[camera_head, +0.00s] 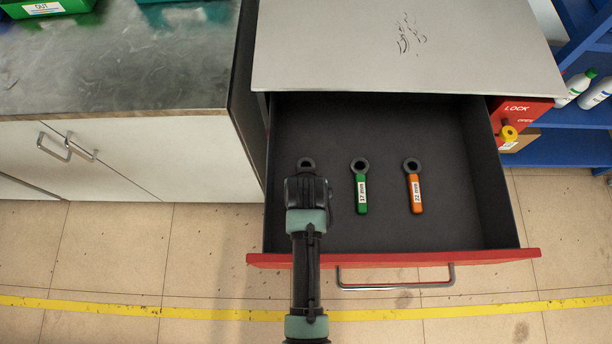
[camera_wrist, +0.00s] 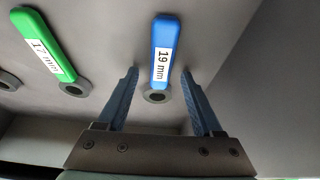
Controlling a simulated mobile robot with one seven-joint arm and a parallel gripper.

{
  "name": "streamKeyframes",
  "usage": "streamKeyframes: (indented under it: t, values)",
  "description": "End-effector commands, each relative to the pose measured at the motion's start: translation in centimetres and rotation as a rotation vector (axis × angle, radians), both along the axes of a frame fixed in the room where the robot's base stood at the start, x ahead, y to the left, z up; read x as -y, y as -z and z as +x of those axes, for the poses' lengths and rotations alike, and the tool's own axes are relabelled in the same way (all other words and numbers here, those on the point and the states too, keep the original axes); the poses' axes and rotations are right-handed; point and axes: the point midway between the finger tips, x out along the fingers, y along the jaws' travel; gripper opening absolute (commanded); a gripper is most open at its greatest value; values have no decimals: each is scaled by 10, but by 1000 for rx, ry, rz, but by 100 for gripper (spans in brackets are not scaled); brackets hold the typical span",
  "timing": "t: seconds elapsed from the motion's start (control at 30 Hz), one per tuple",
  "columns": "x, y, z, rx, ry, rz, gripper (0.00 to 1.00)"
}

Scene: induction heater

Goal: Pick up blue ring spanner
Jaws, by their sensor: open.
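The blue ring spanner (camera_wrist: 164,50), labelled 19 mm, lies on the drawer floor between my gripper's two fingers in the wrist view. Its dark ring end is nearest the gripper body. In the head view only its ring (camera_head: 306,162) shows past my arm; the blue handle is hidden. My gripper (camera_wrist: 159,78) is open, with one finger on each side of the spanner and a visible gap to each. I cannot tell the exact height of the fingertips above the drawer floor.
A green 17 mm spanner (camera_head: 361,186) and an orange 22 mm spanner (camera_head: 414,186) lie to the right in the open drawer (camera_head: 460,215). The drawer's left wall is close to my arm. A grey cabinet top (camera_head: 340,50) overhangs the back.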

Motion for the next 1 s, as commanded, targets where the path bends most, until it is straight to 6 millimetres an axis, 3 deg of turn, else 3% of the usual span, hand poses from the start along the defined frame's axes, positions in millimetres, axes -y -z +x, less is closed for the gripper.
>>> streamKeyframes:
  t: [0.6,0.9,0.97,1.0]
  values:
    - [0,3,0,-1,0,0,66]
    - [0,3,0,0,0,0,12]
    - [0,3,0,0,0,0,1]
    - [0,3,0,0,0,0,0]
